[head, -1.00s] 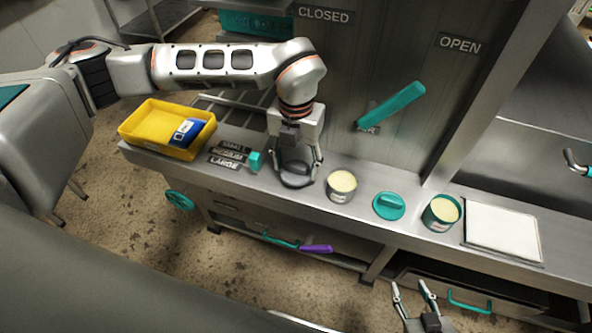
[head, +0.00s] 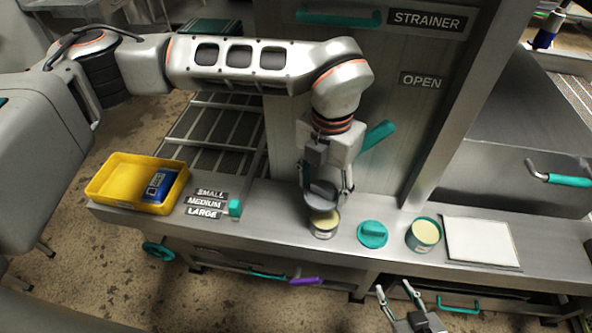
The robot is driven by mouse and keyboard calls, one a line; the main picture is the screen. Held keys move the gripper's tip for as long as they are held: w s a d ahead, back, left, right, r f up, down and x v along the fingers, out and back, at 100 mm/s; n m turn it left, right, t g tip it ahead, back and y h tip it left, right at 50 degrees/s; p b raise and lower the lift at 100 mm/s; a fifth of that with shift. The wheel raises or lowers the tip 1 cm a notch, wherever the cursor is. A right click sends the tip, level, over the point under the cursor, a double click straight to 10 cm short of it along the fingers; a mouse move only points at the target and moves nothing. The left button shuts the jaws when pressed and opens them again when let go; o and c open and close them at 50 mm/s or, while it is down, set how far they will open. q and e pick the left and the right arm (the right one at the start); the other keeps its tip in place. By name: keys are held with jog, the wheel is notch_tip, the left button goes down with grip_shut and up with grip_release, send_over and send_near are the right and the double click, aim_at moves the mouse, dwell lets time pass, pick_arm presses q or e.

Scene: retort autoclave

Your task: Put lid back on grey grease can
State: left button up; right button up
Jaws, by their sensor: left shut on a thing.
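The grey grease can (head: 324,226) stands open on the steel counter, with pale grease showing at its top. My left gripper (head: 322,196) is shut on the dark grey lid (head: 320,200). It holds the lid just behind and above the can, and the lid overlaps the can's far rim in the head view. I cannot tell whether lid and can touch. My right gripper (head: 397,293) is low in front of the counter, empty, with its fingers spread.
A teal lid (head: 372,235) and an open teal can (head: 423,235) stand to the right, then a white pad (head: 481,241). A teal handle (head: 378,134) is behind.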

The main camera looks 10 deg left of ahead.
pick_arm(q)
jog(key=shift+s+d+r, duration=0.15)
jog(key=shift+d, duration=0.3)
jog(key=shift+d+m, duration=0.2)
jog(key=shift+m, duration=0.1)
jog(key=shift+s+f, duration=0.1)
jog(key=shift+f, duration=0.4)
jog(key=shift+f+b, duration=0.5)
jog(key=shift+f, duration=1.3)
jog(key=shift+f+b, duration=0.9)
jog(key=shift+f, duration=0.05)
jog(key=shift+b, duration=0.4)
jog(key=shift+f+b, duration=0.15)
jog(key=shift+b, duration=0.3)
